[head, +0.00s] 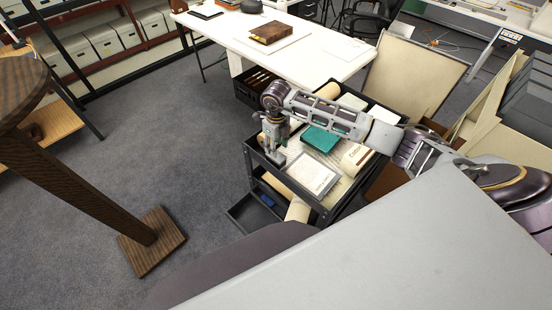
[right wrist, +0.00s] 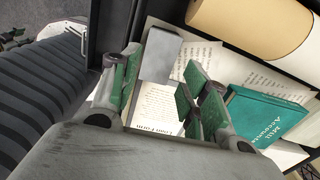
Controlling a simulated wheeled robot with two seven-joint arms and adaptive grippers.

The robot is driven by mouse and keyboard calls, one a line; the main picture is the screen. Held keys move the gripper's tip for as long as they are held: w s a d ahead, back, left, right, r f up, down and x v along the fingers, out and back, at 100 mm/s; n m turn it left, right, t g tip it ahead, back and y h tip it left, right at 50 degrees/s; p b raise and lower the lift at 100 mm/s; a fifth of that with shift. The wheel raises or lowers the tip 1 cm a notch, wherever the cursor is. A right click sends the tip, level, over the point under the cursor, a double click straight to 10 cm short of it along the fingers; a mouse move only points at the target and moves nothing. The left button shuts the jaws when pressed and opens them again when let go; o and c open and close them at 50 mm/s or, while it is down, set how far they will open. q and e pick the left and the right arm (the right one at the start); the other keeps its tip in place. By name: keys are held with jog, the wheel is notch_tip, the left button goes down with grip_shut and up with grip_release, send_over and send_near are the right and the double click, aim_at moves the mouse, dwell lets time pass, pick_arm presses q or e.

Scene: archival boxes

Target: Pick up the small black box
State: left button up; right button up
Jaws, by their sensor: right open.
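A small dark grey box (right wrist: 160,55), the nearest match to the small black box, lies on papers at the cart's edge in the right wrist view. In the head view it is hard to separate from the gripper. My right gripper (head: 273,150) points down over the near-left corner of the cart. In the right wrist view the right gripper (right wrist: 158,95) has its green-padded fingers apart, with the box showing between and beyond them. Nothing is held. I cannot tell the exact height above the box. My left gripper is not in view.
The black cart (head: 322,209) also carries a teal book (head: 320,139), a framed sheet (head: 313,175) and cream rolls (head: 329,90). A white table (head: 330,62) stands behind it. A round wooden table (head: 22,88) is at left.

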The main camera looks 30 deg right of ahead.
aim_at(276, 159)
jog(key=shift+f, duration=0.1)
jog(key=shift+f+p, duration=0.4)
jog(key=shift+f, duration=0.4)
jog(key=shift+a+f+p, duration=0.1)
jog(key=shift+f+p, duration=0.25)
jog(key=shift+f, duration=1.4)
jog(key=c, duration=0.7)
